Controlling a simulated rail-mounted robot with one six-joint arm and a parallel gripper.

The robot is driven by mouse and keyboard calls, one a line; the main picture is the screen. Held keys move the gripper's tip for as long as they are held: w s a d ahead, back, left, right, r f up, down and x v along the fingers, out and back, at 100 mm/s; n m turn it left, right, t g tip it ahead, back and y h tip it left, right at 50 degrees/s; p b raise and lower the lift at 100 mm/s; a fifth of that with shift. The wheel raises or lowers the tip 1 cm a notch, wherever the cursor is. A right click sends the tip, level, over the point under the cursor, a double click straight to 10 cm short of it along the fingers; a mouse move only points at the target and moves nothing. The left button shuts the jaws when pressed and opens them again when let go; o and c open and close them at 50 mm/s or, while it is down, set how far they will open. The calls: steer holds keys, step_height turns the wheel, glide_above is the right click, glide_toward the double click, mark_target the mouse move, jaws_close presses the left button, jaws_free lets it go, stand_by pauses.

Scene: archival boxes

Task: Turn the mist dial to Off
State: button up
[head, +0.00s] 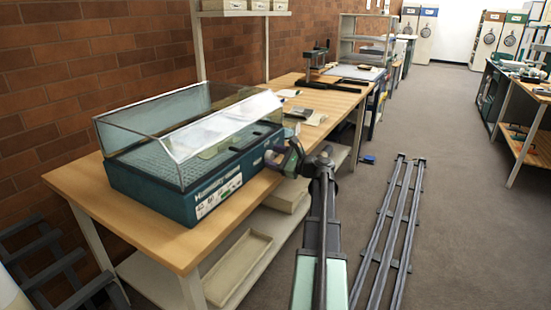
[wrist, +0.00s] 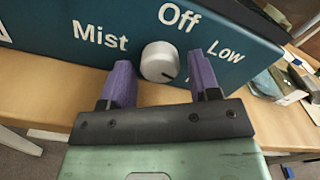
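The mist dial (wrist: 158,62) is a round pale grey knob on the teal front panel (wrist: 60,40) in the wrist view. "Mist" is printed to its left, "Off" above it, and "Low" at its upper right. Another label at lower right is mostly hidden by a finger. A dark mark on the knob points to the lower right, away from "Off". My gripper (wrist: 161,66) is open, with one purple finger on each side of the knob and gaps visible. In the head view my gripper (head: 281,158) is at the right part of the teal humidifying box (head: 150,190); the dial is hidden there.
The box has a clear sloped lid (head: 220,130) and stands on a wooden bench (head: 80,185) against a brick wall. Papers and small items (head: 305,115) lie behind it. A tray (head: 240,265) sits on the shelf below. Floor rails (head: 395,225) run to the right.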

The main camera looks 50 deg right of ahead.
steer(key=c, duration=0.7)
steer(key=shift+n, duration=0.4)
steer(key=n, duration=1.3)
steer(key=shift+n, duration=0.4)
steer(key=n, duration=0.5)
steer(key=shift+n, duration=0.4)
